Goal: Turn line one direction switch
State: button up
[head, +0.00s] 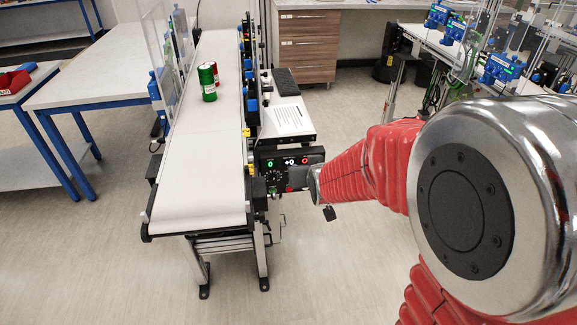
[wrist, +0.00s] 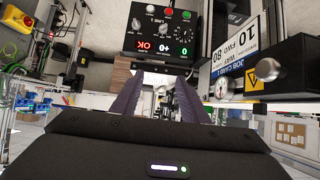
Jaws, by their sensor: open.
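The line one control box (head: 275,172) is a black panel mounted at the right side of the near end of the white belt. In the wrist view the panel (wrist: 150,14) appears upside down at the top, with red, white and green lit displays and several small knobs and buttons. Its small text is too blurred to tell which knob is the direction switch. My gripper (wrist: 160,77) is open, its two dark fingers apart and pointing at the panel with nothing held between them. In the head view my wrist hides the right part of the panel.
A green can (head: 207,84) and a red can stand on the white conveyor belt (head: 200,190).

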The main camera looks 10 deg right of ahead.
jog(key=w+f+t, duration=0.3)
jog(key=w+f, duration=0.5)
jog(key=f, duration=0.4)
jog(key=s+f+t, duration=0.3)
jog(key=f, duration=0.7)
jog(key=shift+f+t, duration=0.3)
jog(key=shift+f, duration=0.05)
jog(key=w, duration=1.3)
jog(key=shift+w, duration=0.4)
jog(key=shift+c, duration=0.6)
jog(key=c, duration=0.9)
